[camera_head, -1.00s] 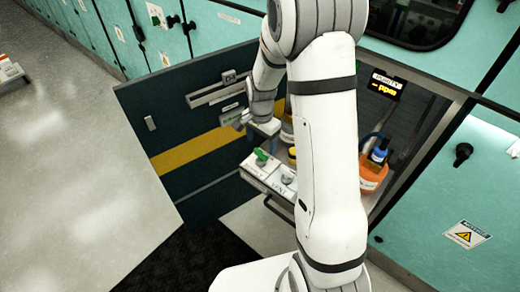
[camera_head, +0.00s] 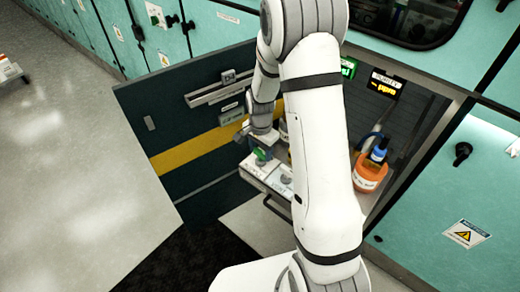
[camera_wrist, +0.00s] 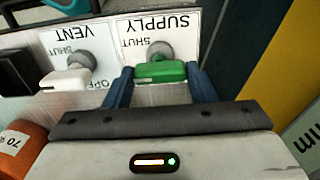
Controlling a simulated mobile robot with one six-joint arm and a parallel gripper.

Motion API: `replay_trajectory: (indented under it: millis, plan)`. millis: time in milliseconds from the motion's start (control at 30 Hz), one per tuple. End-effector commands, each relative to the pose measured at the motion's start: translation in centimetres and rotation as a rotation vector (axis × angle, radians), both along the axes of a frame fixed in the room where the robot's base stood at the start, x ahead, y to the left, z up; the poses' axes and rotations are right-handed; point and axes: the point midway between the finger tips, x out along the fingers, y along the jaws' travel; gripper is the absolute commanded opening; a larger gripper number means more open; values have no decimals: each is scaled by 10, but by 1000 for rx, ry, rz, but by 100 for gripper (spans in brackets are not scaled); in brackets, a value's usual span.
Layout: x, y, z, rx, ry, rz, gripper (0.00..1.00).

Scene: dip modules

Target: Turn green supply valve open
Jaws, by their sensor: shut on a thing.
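The green supply valve handle (camera_wrist: 160,72) sits on a white plate lettered SUPPLY and SHUT in the wrist view, where the lettering is upside down. The handle lies crosswise, in front of its round grey stem. My gripper (camera_wrist: 160,80) has its two blue fingers at the two ends of the handle, closed on it. In the head view, my gripper (camera_head: 262,143) is down at the valve panel, and a bit of the green handle (camera_head: 260,154) shows below it.
A white vent valve handle (camera_wrist: 65,78) is close beside the supply valve. An orange container (camera_wrist: 18,148) is near the gripper's side. The dark open door (camera_head: 165,120) stands left of the arm. An orange bottle with a blue cap (camera_head: 370,175) stands in the cabinet.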

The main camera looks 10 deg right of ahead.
Motion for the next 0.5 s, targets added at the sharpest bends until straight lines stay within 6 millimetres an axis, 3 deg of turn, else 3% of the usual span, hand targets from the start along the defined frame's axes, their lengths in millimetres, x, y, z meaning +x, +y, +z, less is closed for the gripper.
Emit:
replay_trajectory:
  millis: [200, 500]
  plan:
    - [0, 0, 0, 0, 0, 0, 28]
    - [0, 1, 0, 0, 0, 43, 28]
